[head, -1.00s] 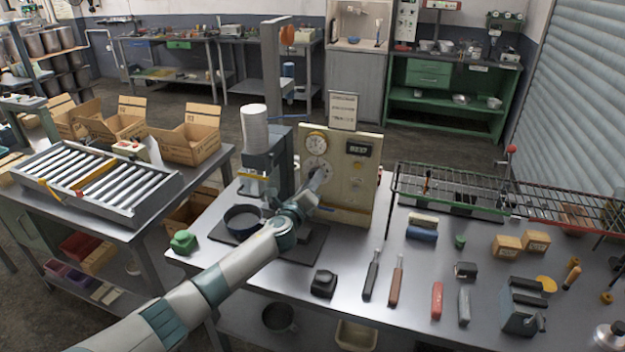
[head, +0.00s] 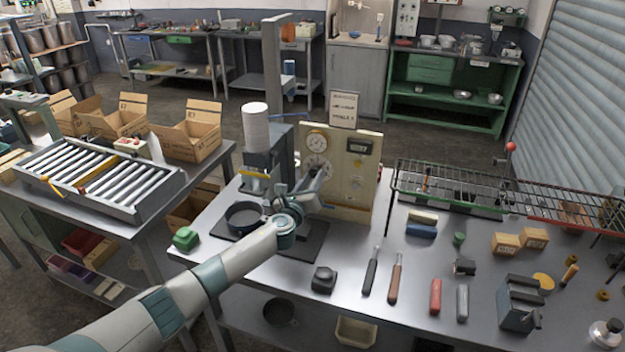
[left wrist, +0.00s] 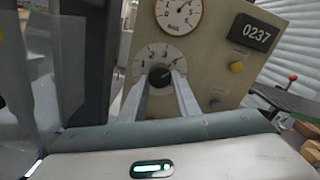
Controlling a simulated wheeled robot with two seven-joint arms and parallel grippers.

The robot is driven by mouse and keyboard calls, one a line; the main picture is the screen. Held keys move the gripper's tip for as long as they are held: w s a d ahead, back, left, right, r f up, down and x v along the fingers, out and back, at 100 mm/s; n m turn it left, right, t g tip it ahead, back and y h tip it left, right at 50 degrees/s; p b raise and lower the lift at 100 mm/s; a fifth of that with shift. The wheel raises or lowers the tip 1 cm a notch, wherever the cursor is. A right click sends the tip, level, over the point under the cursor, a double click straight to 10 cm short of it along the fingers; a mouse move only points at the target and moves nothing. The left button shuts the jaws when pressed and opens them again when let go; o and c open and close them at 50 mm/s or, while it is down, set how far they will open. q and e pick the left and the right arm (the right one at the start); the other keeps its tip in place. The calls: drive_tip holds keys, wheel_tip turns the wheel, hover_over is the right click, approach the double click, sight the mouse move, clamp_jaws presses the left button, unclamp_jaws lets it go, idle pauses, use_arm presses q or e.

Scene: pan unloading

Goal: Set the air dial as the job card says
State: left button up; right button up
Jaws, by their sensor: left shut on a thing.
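The air dial (head: 316,165) is a pale round plate with dark marks on a cream panel (head: 352,195). In the left wrist view the dial (left wrist: 148,56) has a dark knob (left wrist: 160,76) at its centre. My left gripper (head: 321,174) reaches the dial from the front. In the left wrist view its two fingers are shut on the knob, one on each side, and partly hide the dial's lower part. The job card (head: 344,110) stands above the panel; its small print is not readable. My right gripper is in neither view.
A round gauge (left wrist: 180,14) sits above the dial, and a display (left wrist: 253,32) reads 0237. A grey press with a white cylinder (head: 256,122) stands close left of the panel. A wire rack (head: 450,185) is at right. Tools lie on the bench in front.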

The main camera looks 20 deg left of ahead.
use_arm(q)
drive_tip(key=o, duration=1)
drive_tip(key=shift+f, duration=0.1)
drive_tip(key=shift+o, duration=0.2)
drive_tip(key=shift+s, duration=0.1)
drive_tip(key=shift+s, duration=0.85)
drive_tip(key=s+b, duration=0.3)
drive_tip(key=s, duration=1.2)
drive_tip(key=shift+s+a, duration=0.25)
